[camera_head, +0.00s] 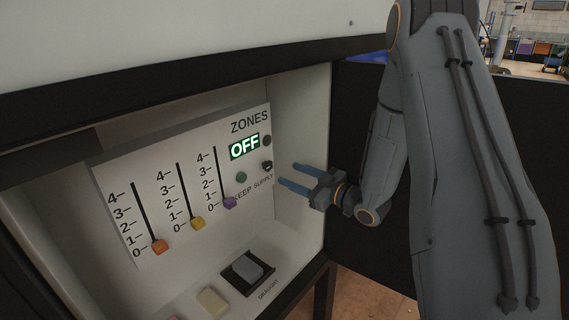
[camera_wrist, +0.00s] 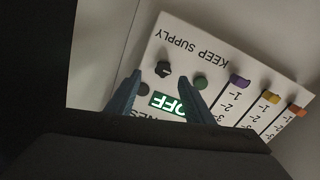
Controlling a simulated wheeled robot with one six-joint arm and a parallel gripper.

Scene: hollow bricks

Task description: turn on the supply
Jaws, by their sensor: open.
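A white control panel (camera_head: 183,190) headed "ZONES" stands in a recessed cabinet, with a lit green display (camera_head: 244,146) reading "OFF". A black knob (camera_head: 267,166) is above the word "SUPPLY"; it also shows in the wrist view (camera_wrist: 162,68), where the panel appears upside down. A green button (camera_head: 241,177) is by the word "KEEP". My gripper (camera_head: 282,174) is open and empty, just right of the knob. In the wrist view its two blue fingers (camera_wrist: 161,79) point at the panel, with the knob appearing between and slightly beyond their tips.
A dark round part (camera_head: 267,140) is above the knob. Orange (camera_head: 160,246), yellow (camera_head: 197,223) and purple (camera_head: 229,202) sliders sit at 0. A grey rocker (camera_head: 248,266) is on the ledge below, by "DRAUGHT". The cabinet's side wall (camera_head: 303,140) is close behind my gripper.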

